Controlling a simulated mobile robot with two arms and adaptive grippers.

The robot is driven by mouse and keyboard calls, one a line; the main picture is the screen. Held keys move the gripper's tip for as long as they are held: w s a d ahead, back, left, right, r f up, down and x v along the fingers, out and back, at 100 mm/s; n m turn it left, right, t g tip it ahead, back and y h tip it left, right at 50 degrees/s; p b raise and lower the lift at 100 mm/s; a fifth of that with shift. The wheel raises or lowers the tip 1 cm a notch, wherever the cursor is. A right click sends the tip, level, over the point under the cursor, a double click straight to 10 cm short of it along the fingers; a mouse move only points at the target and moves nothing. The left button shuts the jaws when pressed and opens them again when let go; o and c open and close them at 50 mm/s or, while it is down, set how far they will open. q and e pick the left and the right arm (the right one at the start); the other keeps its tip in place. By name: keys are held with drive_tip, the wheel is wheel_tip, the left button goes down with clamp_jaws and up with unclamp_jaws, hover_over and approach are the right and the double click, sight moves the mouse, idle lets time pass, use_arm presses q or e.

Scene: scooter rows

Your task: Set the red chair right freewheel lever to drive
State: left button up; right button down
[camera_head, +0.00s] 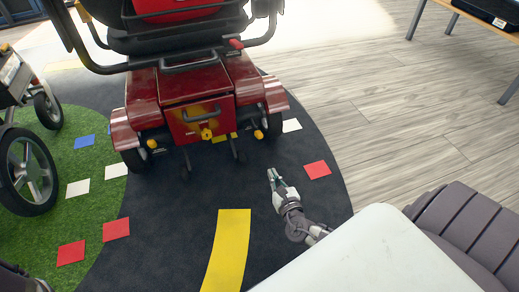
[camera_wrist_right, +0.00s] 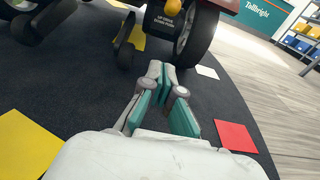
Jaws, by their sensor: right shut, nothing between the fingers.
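The red chair (camera_head: 197,104) stands with its back end toward me on the dark mat. A yellow knob (camera_head: 258,134) sits low on its right side, inside the right wheel; a yellow knob also shows at the top of the right wrist view (camera_wrist_right: 172,6), above a dark label plate. Another yellow knob (camera_head: 151,143) is low on the left side, and a yellow piece (camera_head: 206,133) is at the middle. The lever positions are too small to tell. My right gripper (camera_head: 272,174) is shut and empty, in front of the chair's right side and apart from it. My left gripper is not in view.
A yellow strip (camera_head: 229,245) and a red square (camera_head: 316,170) lie flat on the floor mat. A second wheeled chair (camera_head: 27,171) stands at the left on green turf. A table (camera_head: 485,12) is at the upper right. Wood floor at the right is open.

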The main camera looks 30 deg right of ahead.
sight(259, 135)
drive_tip(key=w+d+r+b, duration=0.1)
drive_tip(key=w, duration=0.4)
drive_tip(key=w+d+r+b, duration=0.1)
drive_tip(key=w+b, duration=0.1)
drive_tip(key=w, duration=0.4)
drive_tip(key=shift+d+r, duration=0.35)
